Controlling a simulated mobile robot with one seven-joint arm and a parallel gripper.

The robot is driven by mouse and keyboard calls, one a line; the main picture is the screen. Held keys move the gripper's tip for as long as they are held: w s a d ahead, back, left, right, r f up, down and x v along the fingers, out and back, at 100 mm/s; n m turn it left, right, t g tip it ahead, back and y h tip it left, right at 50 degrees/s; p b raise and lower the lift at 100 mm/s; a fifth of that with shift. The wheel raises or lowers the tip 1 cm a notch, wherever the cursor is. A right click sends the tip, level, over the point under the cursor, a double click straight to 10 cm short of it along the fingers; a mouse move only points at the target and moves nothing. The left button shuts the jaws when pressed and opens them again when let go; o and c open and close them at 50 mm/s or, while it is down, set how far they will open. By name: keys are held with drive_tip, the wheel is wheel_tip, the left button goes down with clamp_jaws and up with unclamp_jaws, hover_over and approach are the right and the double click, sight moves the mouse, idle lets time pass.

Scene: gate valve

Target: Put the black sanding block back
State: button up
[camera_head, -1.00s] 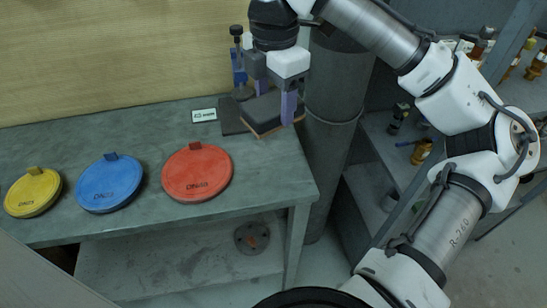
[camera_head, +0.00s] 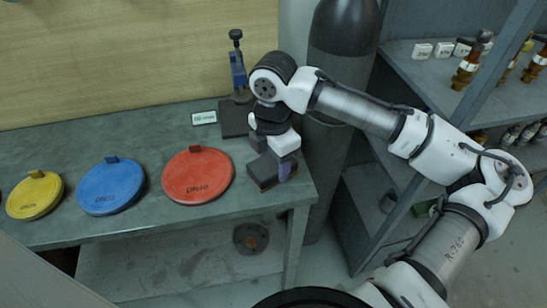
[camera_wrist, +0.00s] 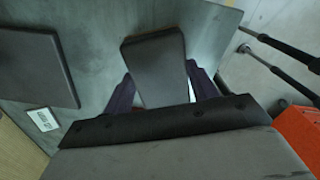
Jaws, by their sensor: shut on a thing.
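My gripper (camera_head: 271,163) is shut on the black sanding block (camera_head: 261,175), near the right end of the green-grey bench. In the wrist view the dark block (camera_wrist: 154,64) is between the two purple fingers (camera_wrist: 162,90), tapering towards the gripper body. I cannot tell whether its underside touches the bench. A flat dark square pad (camera_head: 232,121) lies farther back on the bench, behind the held block and apart from it. In the wrist view the bare pad (camera_wrist: 38,65) is left of the block. A small white label (camera_head: 204,118) is beside the pad.
A blue clamp-like stand (camera_head: 238,72) is behind the pad. Red (camera_head: 197,175), blue (camera_head: 111,186) and yellow (camera_head: 35,195) discs lie to the left. A dark cylinder (camera_head: 343,45) and shelving (camera_head: 400,75) are to the right. The bench's right edge is close to the block.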

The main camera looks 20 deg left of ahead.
sight(274, 162)
drive_tip(key=shift+f, duration=0.15)
drive_tip(key=o, duration=1)
drive_tip(key=shift+c, duration=0.2)
wheel_tip(274, 162, up, 12)
drive_tip(key=b, duration=0.1)
drive_tip(key=shift+r, duration=0.2)
